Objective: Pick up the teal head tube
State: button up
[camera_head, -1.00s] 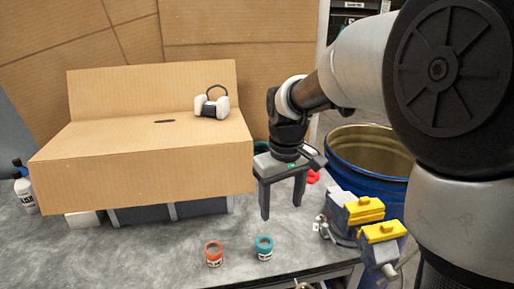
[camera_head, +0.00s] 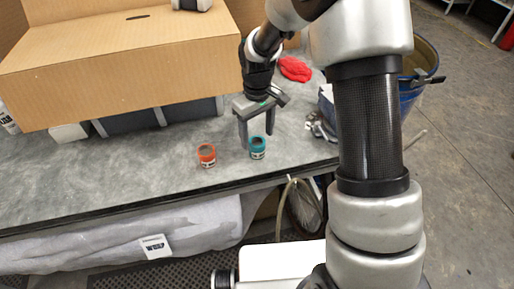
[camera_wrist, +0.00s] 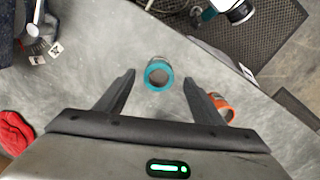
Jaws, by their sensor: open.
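The teal head tube (camera_head: 257,148) is a short teal ring-like cylinder standing on the grey table, near its front edge. In the wrist view the teal head tube (camera_wrist: 159,74) lies ahead of and between the open fingers, apart from both. My gripper (camera_head: 256,136) is open and empty, pointing down just behind and above the tube. In the wrist view my gripper (camera_wrist: 158,88) shows both fingers spread wide. An orange tube (camera_head: 206,155) stands to the left of the teal one; in the wrist view the orange tube (camera_wrist: 222,107) is partly hidden behind the right finger.
A large cardboard box (camera_head: 120,75) stands at the left back of the table. A red cloth (camera_head: 295,69) lies behind my gripper. A blue drum (camera_head: 412,92) stands at the right, partly behind my arm. The grey table (camera_head: 120,185) is clear at front left.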

aim_at(257, 145)
jog(key=shift+w+f, duration=0.2)
jog(key=shift+f, duration=2.55)
jog(key=shift+c, duration=0.3)
jog(key=c, duration=1.2)
jog(key=shift+r, duration=0.1)
